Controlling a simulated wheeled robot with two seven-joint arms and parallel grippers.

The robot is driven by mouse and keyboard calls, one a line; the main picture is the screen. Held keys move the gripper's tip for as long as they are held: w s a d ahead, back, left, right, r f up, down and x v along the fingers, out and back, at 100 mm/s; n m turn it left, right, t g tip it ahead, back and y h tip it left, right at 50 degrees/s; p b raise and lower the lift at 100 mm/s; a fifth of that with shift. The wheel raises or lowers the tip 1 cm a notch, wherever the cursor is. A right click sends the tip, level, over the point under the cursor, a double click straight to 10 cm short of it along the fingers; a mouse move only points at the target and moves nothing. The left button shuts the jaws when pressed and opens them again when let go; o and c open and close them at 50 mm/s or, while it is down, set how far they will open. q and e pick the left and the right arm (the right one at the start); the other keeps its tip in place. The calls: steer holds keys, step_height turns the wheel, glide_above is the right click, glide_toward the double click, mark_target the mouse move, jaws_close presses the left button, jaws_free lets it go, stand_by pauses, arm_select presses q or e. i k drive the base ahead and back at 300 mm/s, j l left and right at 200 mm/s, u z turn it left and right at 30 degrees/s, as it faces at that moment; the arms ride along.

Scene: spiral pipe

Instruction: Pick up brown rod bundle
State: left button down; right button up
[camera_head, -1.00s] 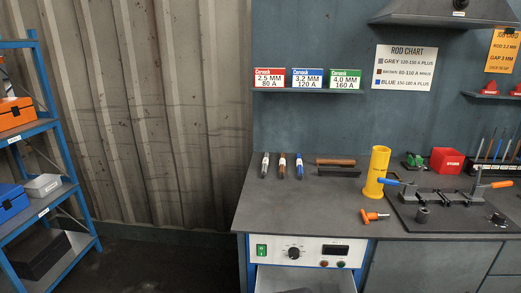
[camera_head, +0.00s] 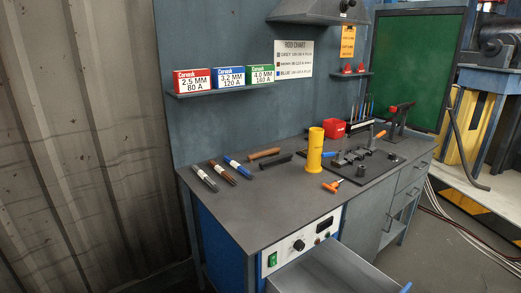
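The brown rod bundle (camera_head: 222,172) lies on the dark bench top near its left end. It is the middle one of three bundles lying side by side. A grey bundle with a white band (camera_head: 205,178) lies to its left and a blue bundle (camera_head: 238,167) to its right. All three lie slanted, apart from each other, with bare bench around them. Neither of my grippers shows in the head view.
A brown-handled brush or bar (camera_head: 264,153) and a black bar (camera_head: 280,160) lie right of the bundles. A yellow tube (camera_head: 315,150) stands upright beyond them. An open drawer (camera_head: 335,270) juts from the bench front. The front left bench top is clear.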

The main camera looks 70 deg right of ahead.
mark_target(220, 171)
steer(key=i+l+z, duration=0.15)
steer(key=i+z, duration=0.6)
steer(key=i, duration=0.25)
steer(key=i+j+z, duration=0.2)
steer(key=i+z, duration=0.2)
steer(key=i, duration=0.15)
steer(key=i+z, duration=0.2)
steer(key=z, duration=0.25)
steer(key=i+j+z, duration=0.15)
steer(key=z, duration=0.3)
steer(key=i+j+z, duration=0.2)
steer(key=z, duration=0.25)
steer(key=i+j+z, duration=0.1)
steer(key=z, duration=0.35)
steer(key=j, duration=0.1)
